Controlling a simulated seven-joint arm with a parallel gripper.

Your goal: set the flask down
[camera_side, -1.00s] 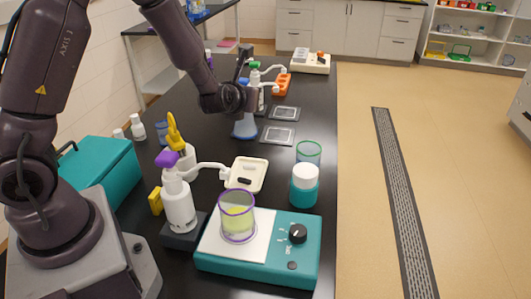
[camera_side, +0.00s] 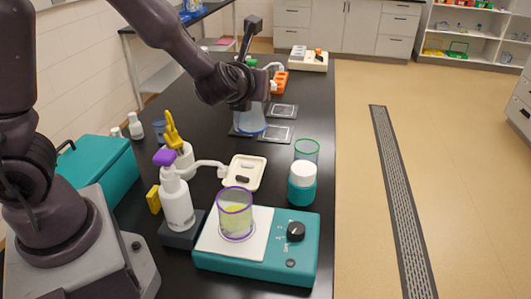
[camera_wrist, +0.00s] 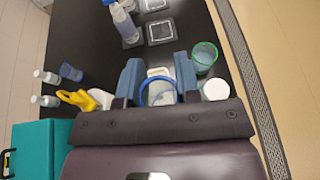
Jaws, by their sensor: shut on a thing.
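I cannot tell whether the flask's base touches the bench. One pad (camera_side: 277,134) lies just right of the flask and another pad (camera_side: 284,111) lies a little farther back; both look empty. My arm partly hides the flask's neck and the dispenser behind it.
Nearer the camera are a teal hotplate (camera_side: 258,262) bearing a purple-rimmed beaker (camera_side: 236,214), a purple-topped pump bottle (camera_side: 177,200), a white-lidded teal jar (camera_side: 302,184) and a green-rimmed beaker (camera_side: 307,150). A white tray (camera_side: 244,173) lies between. An orange rack (camera_side: 281,82) stands behind.

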